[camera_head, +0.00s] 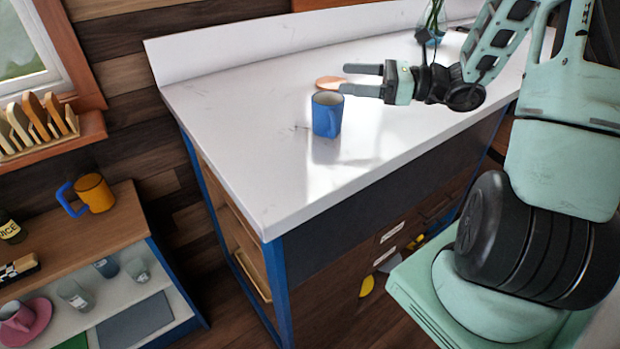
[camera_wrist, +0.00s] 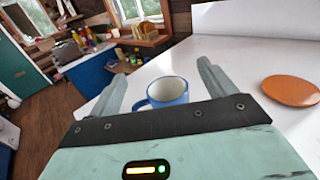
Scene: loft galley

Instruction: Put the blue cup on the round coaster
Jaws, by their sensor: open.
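In the wrist view the cup (camera_wrist: 168,92) shows between the two fingers, partly hidden by the gripper body. The round coaster (camera_head: 330,83), orange-brown and flat, lies on the counter just behind the cup. In the wrist view the coaster (camera_wrist: 291,90) lies to the right, outside the fingers. My gripper (camera_head: 344,79) is open and empty, its fingers pointing left, near the cup and coaster. I cannot tell its exact height.
The white counter (camera_head: 250,100) has free room left and in front of the cup. A plant in a glass vase (camera_head: 430,36) stands at the back. A rack (camera_head: 38,125) sits on the windowsill.

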